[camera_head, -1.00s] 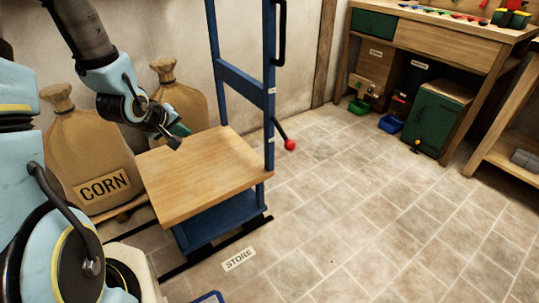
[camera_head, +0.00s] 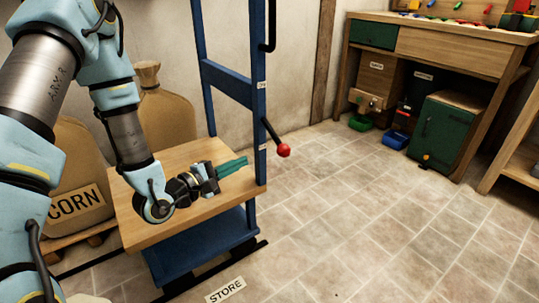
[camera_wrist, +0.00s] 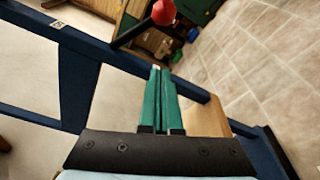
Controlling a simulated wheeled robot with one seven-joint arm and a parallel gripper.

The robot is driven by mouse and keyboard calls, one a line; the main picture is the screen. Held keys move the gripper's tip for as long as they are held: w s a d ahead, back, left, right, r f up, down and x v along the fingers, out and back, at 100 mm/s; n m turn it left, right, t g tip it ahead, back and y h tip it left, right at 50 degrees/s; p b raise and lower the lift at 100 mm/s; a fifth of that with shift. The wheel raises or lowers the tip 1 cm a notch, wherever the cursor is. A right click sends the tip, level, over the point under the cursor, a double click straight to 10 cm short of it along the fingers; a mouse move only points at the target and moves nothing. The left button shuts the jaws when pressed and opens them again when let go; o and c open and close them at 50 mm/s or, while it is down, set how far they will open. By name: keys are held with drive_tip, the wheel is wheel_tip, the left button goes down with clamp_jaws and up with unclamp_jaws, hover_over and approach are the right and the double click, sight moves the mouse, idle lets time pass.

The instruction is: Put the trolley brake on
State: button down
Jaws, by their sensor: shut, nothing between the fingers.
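The blue trolley (camera_head: 222,78) stands by the wall with a wooden deck (camera_head: 150,228). Its brake lever (camera_head: 270,132) is a black rod with a red ball knob (camera_head: 284,150), sticking out from the right-hand post and slanting down to the right. In the wrist view the red knob (camera_wrist: 164,12) is at the top, beyond the fingertips. My gripper (camera_head: 245,162) has green fingers, shut and empty. It is above the deck, left of the post and lever, pointing toward them. In the wrist view my fingers (camera_wrist: 157,70) lie together, apart from the knob.
Corn sacks (camera_head: 165,118) stand left of and behind the trolley. A workbench (camera_head: 440,45) with a green cabinet (camera_head: 437,135) is at the back right. The tiled floor right of the trolley is clear, with a STORE label (camera_head: 225,290) in front.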

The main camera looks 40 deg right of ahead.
sight(274, 136)
drive_tip(key=shift+d, duration=0.1)
drive_tip(key=s+d+b, duration=0.1)
drive_tip(key=s+d, duration=0.1)
drive_tip(key=d, duration=0.7)
drive_tip(key=shift+r+b, duration=0.4)
drive_tip(key=shift+s, duration=0.1)
drive_tip(key=shift+s+r+p, duration=0.1)
drive_tip(key=shift+r+p, duration=0.05)
drive_tip(key=shift+p, duration=0.2)
drive_tip(key=shift+s+r+n+p, duration=0.15)
drive_tip(key=shift+n+p, duration=0.25)
